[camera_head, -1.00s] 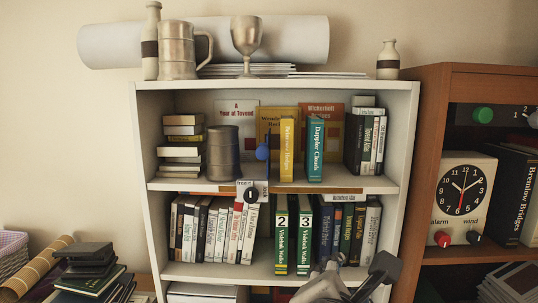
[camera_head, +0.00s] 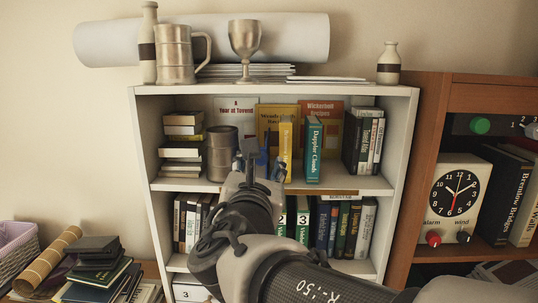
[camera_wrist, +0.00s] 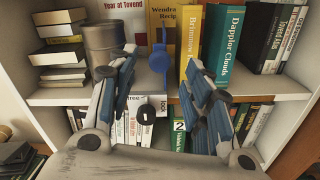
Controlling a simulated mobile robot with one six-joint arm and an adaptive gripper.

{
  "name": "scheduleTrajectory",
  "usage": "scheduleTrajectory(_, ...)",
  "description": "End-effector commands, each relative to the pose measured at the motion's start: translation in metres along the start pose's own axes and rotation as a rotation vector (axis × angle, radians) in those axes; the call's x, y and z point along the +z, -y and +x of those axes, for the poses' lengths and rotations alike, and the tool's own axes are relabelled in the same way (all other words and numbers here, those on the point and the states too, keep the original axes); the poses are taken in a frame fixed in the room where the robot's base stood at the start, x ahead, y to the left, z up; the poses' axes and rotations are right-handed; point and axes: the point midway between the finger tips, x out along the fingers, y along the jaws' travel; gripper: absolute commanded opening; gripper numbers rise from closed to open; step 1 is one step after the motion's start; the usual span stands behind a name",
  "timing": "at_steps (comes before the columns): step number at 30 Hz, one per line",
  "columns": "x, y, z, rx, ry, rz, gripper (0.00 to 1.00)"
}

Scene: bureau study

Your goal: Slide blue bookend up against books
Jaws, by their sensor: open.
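The blue bookend (camera_wrist: 158,60) stands upright on the upper shelf, left of the yellow book (camera_wrist: 189,48) and the teal book (camera_wrist: 225,45). A narrow gap shows between the bookend and the yellow book. My gripper (camera_wrist: 161,70) is open and reaches toward the shelf, with one finger at each side of the bookend in the picture. Whether either finger touches it I cannot tell. In the head view my gripper (camera_head: 257,158) covers most of the bookend; the yellow book (camera_head: 285,150) and teal book (camera_head: 313,150) stand to its right.
A dark metal canister (camera_wrist: 104,42) and a book stack (camera_wrist: 60,50) stand left on the same shelf. Dark books (camera_head: 362,140) stand at the right end. Books lean against the back. The lower shelf is full of books.

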Motion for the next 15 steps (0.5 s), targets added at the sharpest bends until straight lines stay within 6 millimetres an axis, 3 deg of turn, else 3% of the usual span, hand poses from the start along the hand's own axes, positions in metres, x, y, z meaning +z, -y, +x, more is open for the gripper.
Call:
scheduleTrajectory(6,0.000,0.001,0.043,-0.003,-0.001,-0.001,0.46)
scheduleTrajectory(15,0.000,0.000,0.065,-0.001,-0.001,0.001,0.46)
